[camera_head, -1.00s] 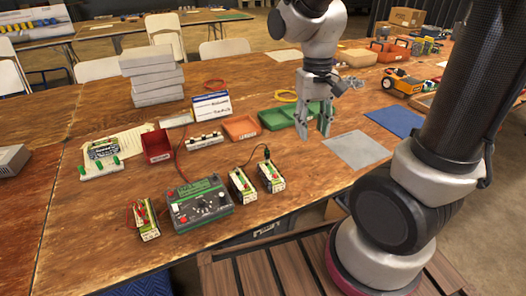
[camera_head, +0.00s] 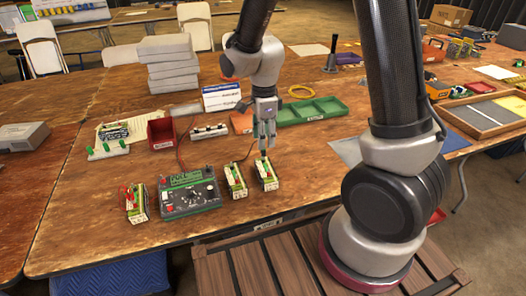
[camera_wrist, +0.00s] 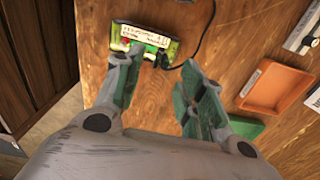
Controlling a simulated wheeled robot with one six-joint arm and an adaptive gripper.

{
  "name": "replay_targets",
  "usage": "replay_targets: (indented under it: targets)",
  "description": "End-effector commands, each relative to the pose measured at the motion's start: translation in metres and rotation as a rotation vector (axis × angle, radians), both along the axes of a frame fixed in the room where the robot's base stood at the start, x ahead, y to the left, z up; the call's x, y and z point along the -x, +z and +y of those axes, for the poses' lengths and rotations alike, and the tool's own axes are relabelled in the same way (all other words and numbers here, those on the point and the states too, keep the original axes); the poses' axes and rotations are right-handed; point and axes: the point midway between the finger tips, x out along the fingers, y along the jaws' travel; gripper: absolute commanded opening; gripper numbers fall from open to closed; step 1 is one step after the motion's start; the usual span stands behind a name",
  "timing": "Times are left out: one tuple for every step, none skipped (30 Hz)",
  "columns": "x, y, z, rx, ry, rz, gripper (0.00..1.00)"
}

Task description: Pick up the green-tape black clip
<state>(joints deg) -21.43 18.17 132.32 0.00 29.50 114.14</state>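A small green-and-white battery module (camera_head: 267,184) stands on the wooden table, below my gripper (camera_head: 264,146). In the wrist view the same module (camera_wrist: 155,32) lies just beyond my fingertips (camera_wrist: 163,76). A black clip (camera_wrist: 161,60) on a black lead sits at the module's near edge, between and ahead of the fingers. I cannot make out its green tape clearly. A red terminal shows at the module's left. My gripper is open, its fingers apart with nothing between them. In the head view my fingers hide the clip.
A similar module (camera_head: 235,181) stands close on the left, then a green-grey meter (camera_head: 188,193) and another module (camera_head: 137,203). Behind are an orange tray (camera_head: 240,122), a green tray (camera_head: 312,111) and a red bin (camera_head: 161,134). Table is bare in front.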

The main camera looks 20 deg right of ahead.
Motion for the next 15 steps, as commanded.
replay_targets:
  targets:
    - [0.001,-0.007,0.000,0.001,0.001,0.003,0.39]
    - [0.001,-0.011,0.000,0.001,0.001,0.003,0.39]
    - [0.001,-0.016,0.000,0.002,0.001,0.004,0.39]
    - [0.000,-0.021,0.001,0.001,0.002,0.003,0.39]
    - [0.000,-0.026,0.001,0.002,0.002,0.004,0.39]
    - [0.000,-0.033,0.001,0.002,0.002,0.004,0.39]
    - [-0.001,-0.038,0.001,0.002,0.002,0.004,0.39]
    - [-0.001,-0.042,0.001,0.002,0.002,0.004,0.39]
    - [-0.001,-0.047,0.001,0.002,0.002,0.003,0.39]
    - [-0.001,-0.051,0.001,0.002,0.002,0.003,0.39]
    - [-0.001,-0.053,0.001,0.001,0.003,0.002,0.39]
    - [-0.001,-0.056,0.002,0.001,0.003,0.001,0.39]
    - [-0.001,-0.057,0.002,0.001,0.003,0.000,0.39]
    - [-0.001,-0.057,0.002,0.001,0.003,0.000,0.39]
    - [-0.002,-0.058,0.002,0.000,0.003,0.000,0.39]
